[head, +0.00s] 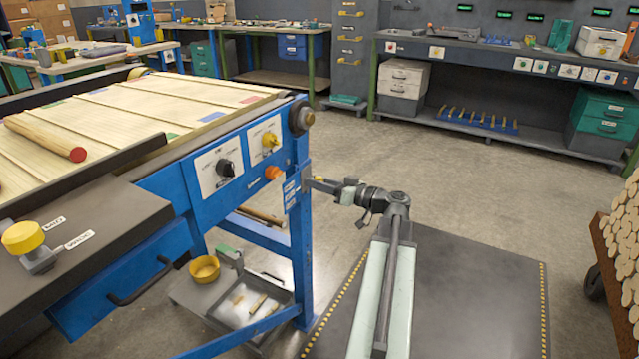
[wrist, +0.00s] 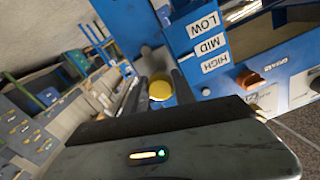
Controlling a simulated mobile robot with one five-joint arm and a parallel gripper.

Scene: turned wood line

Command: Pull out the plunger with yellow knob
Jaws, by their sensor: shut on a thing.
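In the wrist view a round yellow knob (wrist: 160,90) sits between the two dark fingers of my gripper (wrist: 157,79), which is shut on it. Beside it is a blue plate (wrist: 194,45) with white labels reading LOW, MID and HIGH. In the head view my gripper (head: 313,184) reaches left to the blue plate (head: 291,193) on the leg of the blue machine frame. There the knob is hidden by my gripper, and the plunger's shaft cannot be made out in either view.
The blue frame (head: 235,185) carries a black dial (head: 225,168), a yellow knob-like switch (head: 269,140) and an orange button (head: 273,173). Another yellow knob (head: 22,238) stands on the grey bench at left. Stacked round wood pieces (head: 622,235) are at right. Floor behind my arm is open.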

